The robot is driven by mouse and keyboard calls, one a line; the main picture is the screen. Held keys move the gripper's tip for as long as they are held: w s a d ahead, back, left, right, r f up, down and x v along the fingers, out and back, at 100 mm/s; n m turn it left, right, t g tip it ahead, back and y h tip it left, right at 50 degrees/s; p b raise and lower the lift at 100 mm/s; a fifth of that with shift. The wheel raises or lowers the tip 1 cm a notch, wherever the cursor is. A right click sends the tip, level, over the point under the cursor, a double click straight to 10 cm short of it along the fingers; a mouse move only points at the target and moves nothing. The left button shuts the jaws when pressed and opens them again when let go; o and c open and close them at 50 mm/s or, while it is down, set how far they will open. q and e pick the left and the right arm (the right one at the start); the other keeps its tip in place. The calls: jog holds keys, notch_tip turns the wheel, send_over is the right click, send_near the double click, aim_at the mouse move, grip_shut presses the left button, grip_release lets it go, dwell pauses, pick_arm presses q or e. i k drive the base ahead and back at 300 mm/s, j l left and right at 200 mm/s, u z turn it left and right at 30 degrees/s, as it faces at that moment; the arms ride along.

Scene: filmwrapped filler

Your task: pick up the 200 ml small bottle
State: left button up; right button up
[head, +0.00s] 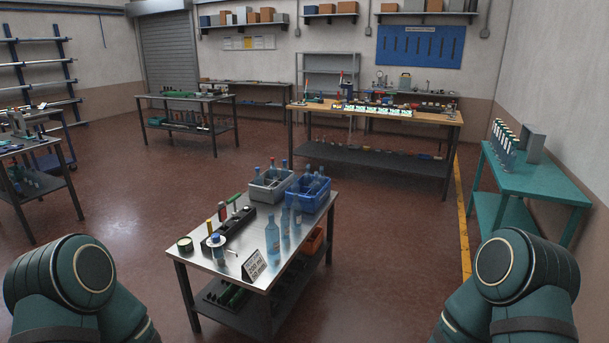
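A metal-topped table (212,272) stands in front of me. A few clear blue bottles stand on it in a row: a near one (272,237), a middle one (285,222) and a far one (296,212). The near one looks tallest. More bottles stand in a blue crate (318,204) and a grey crate (262,192) behind them. A small sign (254,266) stands at the near edge; its print is too small to read surely. I cannot tell which bottle is the 200 ml one. Neither gripper is in view; only parts of my arms show in the lower corners.
A black rack (229,230) with upright tools, a small tin (185,244) and a blue-topped pump bottle (218,248) occupy the table's left side. A teal bench (540,183) stands right, a wooden-topped bench (378,112) behind. The floor around the table is open.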

aim_at(284, 219)
jog(key=i+z, duration=0.45)
jog(key=i, duration=0.9)
jog(key=i+l, duration=0.1)
jog(key=i, duration=0.8)
jog(key=i+u, duration=0.15)
jog(key=i, duration=0.75)
